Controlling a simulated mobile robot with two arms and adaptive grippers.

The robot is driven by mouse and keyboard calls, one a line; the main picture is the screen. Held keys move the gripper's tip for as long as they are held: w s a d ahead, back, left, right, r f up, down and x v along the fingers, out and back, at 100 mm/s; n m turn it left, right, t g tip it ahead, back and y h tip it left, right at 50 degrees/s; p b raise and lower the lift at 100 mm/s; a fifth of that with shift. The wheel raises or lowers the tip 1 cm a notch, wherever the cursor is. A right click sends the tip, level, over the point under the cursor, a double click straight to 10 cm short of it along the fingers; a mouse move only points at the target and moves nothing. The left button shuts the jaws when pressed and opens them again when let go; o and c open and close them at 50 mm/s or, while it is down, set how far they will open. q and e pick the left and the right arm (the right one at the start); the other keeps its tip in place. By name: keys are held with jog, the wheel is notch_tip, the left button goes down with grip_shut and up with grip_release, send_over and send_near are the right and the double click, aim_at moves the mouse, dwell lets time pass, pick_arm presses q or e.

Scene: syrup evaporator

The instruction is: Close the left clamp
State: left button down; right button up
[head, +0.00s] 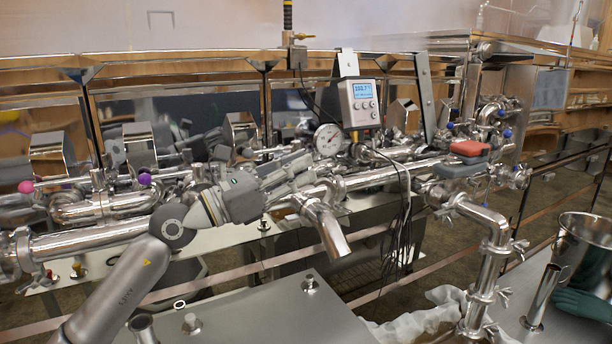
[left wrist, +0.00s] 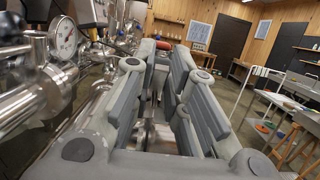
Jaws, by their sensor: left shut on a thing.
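My left gripper (head: 306,170) reaches in from the left over the long steel pipe (head: 110,236), its fingers pointing right at the pipe joint above the slanted open spout (head: 328,228). In the left wrist view its grey fingers (left wrist: 164,62) are close together, with a shiny metal part (left wrist: 160,136) low between them. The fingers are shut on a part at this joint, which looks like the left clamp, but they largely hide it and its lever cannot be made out. My right gripper is not in view.
A dial gauge (head: 328,139) and a digital display box (head: 360,103) stand just behind the fingers. A red and grey block (head: 465,158) sits farther right. A vertical pipe (head: 490,262) with wing-nut clamps and a steel pot (head: 583,250) stand at the right.

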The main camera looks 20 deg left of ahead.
pick_arm(q)
jog(key=shift+s+a+f+b, duration=0.15)
jog(key=shift+f+b, duration=0.1)
jog(key=shift+f, duration=0.2)
jog(key=shift+s+a+f+b, duration=0.1)
jog(key=shift+s+f+b, duration=0.1)
jog(key=shift+f, duration=0.2)
jog(key=c, duration=1.5)
grip_release()
jog(key=shift+o, duration=0.2)
jog(key=shift+r, duration=0.15)
jog(key=shift+a, duration=0.1)
jog(key=shift+s+a, duration=0.35)
jog(key=shift+s, duration=0.05)
jog(key=v, duration=1.1)
jog(key=shift+d, duration=0.1)
